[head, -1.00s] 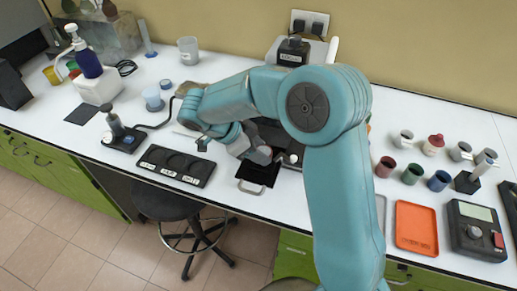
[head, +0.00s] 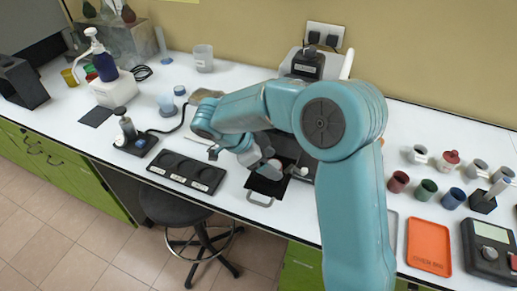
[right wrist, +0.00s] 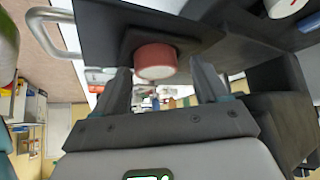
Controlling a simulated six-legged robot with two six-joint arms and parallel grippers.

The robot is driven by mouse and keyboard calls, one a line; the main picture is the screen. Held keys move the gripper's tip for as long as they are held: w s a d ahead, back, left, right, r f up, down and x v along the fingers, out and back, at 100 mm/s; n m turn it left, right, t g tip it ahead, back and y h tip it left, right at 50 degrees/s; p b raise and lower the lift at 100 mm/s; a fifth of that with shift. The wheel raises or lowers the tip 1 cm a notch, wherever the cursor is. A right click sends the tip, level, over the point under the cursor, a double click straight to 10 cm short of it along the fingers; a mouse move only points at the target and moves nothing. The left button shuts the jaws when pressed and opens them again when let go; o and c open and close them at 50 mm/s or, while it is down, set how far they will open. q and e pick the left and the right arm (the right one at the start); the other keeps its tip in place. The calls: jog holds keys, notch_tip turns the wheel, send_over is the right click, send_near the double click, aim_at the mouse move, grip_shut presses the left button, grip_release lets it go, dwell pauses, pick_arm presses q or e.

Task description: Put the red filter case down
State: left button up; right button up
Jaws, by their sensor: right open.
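The red filter case (right wrist: 155,60) is a short red cylinder with a pale end face. In the right wrist view it sits against the dark drawer plate (right wrist: 105,28), just beyond and between my right fingertips. My right gripper (right wrist: 162,85) is open, with a finger on each side and gaps to the case. In the head view the right gripper (head: 262,162) is over the black pulled-out drawer (head: 266,186) with a metal handle. The case is mostly hidden there by the gripper. My left gripper is not in view.
A black plate with round recesses (head: 186,172) lies left of the drawer. An orange tray (head: 428,247) and several coloured cups, including a red one (head: 398,182), stand at the right. A dark instrument body stands behind the drawer. A stool (head: 188,212) is below the bench edge.

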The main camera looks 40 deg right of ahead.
jog(key=shift+r+p, duration=0.7)
jog(key=shift+r, duration=0.15)
jog(key=shift+w+a+r+b, duration=0.25)
jog(key=shift+w+a+b, duration=0.15)
jog(key=shift+b, duration=0.25)
pick_arm(q)
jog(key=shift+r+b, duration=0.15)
jog(key=shift+b, duration=0.15)
pick_arm(e)
jog(key=v, duration=1)
jog(key=shift+a+r, duration=0.15)
jog(key=shift+r, duration=0.05)
